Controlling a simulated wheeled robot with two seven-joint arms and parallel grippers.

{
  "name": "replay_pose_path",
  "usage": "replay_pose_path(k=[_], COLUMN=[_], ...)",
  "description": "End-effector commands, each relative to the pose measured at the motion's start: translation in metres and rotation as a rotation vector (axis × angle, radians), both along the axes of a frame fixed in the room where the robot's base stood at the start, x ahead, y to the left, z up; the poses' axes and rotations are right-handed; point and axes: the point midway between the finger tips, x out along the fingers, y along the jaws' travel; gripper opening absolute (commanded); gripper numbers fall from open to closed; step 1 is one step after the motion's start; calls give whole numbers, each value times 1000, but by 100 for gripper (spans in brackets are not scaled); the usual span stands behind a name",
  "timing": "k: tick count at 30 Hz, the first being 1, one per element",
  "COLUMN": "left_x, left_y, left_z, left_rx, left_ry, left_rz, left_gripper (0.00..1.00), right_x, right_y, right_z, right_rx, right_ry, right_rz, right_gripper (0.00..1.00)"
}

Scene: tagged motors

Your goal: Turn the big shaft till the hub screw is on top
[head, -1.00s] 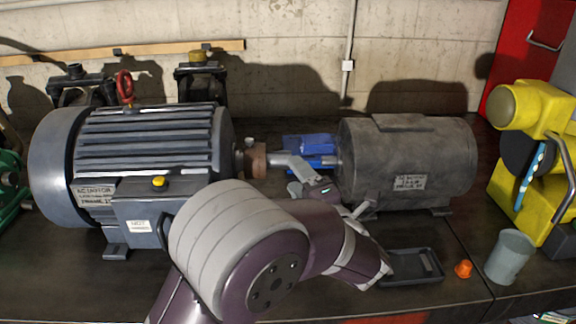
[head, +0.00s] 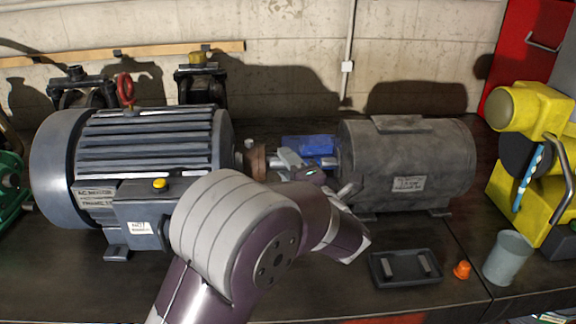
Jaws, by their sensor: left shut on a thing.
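The big blue-grey motor (head: 150,150) stands on the left with its shaft end facing right. A rusty brown hub (head: 257,164) sits on its shaft. A small light grey piece (head: 249,144) shows at the hub's upper left; I cannot tell whether it is the hub screw. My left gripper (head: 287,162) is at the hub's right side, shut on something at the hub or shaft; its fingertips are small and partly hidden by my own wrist. The smaller grey motor (head: 405,165) stands on the right, facing the hub. My right gripper is not in view.
A blue object (head: 308,148) lies behind my gripper. A black tray (head: 388,281), an orange cap (head: 462,270) and a grey cup (head: 508,257) stand at the front right. A yellow machine (head: 535,105) stands at the far right.

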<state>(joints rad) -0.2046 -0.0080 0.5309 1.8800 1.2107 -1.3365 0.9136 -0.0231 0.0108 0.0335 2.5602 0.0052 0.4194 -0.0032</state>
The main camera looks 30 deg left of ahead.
Motion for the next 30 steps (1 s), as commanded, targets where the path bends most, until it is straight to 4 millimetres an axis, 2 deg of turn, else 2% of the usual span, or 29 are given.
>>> replay_pose_path(k=[1, 2, 8, 9, 11, 22, 26, 30], left_x=[-1, -1, -2, -2, -2, -4, -17, -37], left_y=[0, 0, 0, 0, 0, -6, -23, -52], left_z=[2, 1, -6, -6, -6, -3, -3, -3], left_rx=[-21, -31, -36, -36, -36, -34, -35, -34], left_ry=[36, 52, 65, 66, 65, 58, 58, 58], left_rz=[2, 2, 2, 2, 2, -1, -4, -7], left_gripper=[8, 8, 8, 41, 58, 58, 58, 58], right_x=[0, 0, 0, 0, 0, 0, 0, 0], right_y=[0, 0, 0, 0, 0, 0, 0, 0], right_z=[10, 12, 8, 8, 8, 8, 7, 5], right_rx=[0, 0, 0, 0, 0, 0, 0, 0], right_ry=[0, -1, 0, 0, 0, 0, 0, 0], right_rz=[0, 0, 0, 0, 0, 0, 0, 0], right_gripper=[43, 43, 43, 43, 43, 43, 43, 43])
